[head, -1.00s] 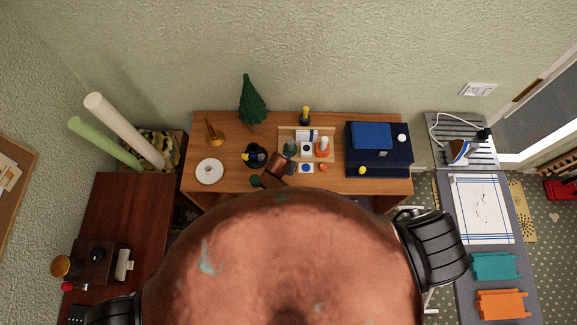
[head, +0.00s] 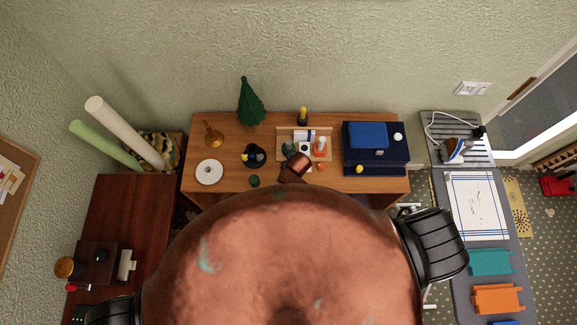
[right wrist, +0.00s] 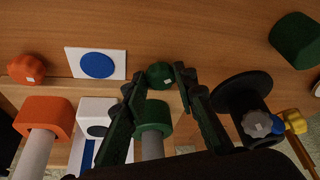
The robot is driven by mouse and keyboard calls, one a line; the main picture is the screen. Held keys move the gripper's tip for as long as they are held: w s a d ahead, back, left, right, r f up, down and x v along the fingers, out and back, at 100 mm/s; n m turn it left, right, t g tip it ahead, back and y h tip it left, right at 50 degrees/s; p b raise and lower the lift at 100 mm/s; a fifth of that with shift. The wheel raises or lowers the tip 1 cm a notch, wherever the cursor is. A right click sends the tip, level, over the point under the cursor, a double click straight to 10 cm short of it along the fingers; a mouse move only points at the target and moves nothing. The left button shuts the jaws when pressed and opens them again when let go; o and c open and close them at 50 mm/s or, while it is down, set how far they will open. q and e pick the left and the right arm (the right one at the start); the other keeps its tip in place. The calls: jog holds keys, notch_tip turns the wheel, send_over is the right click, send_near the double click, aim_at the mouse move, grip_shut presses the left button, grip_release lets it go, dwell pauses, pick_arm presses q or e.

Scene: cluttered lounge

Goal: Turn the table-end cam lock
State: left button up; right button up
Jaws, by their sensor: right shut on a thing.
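My right gripper (right wrist: 160,74) shows in the right wrist view with its two dark fingers shut on a small green ribbed knob (right wrist: 161,76). The knob is low over or on the wooden desk, and I cannot tell whether it touches it. In the head view, the brown end of my right arm (head: 295,167) covers the fingers and the knob, in front of the tray. I cannot pick out a cam lock for certain. My left gripper is not in view.
The desk (head: 225,125) bears a wooden tray (head: 283,131), a white ring (head: 209,172), a black round holder (head: 254,155), a green block (head: 254,181) and a dark blue box (head: 377,155). An orange knob (right wrist: 26,69) and a blue-spotted card (right wrist: 97,64) lie near my fingers.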

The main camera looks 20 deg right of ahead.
jog(key=shift+d+n+y, duration=0.15)
jog(key=shift+n+y, duration=0.15)
jog(key=shift+n, duration=0.5)
jog(key=o, duration=1.2)
jog(key=shift+c, duration=0.2)
jog(key=v, duration=1.2)
jog(key=shift+w, duration=0.15)
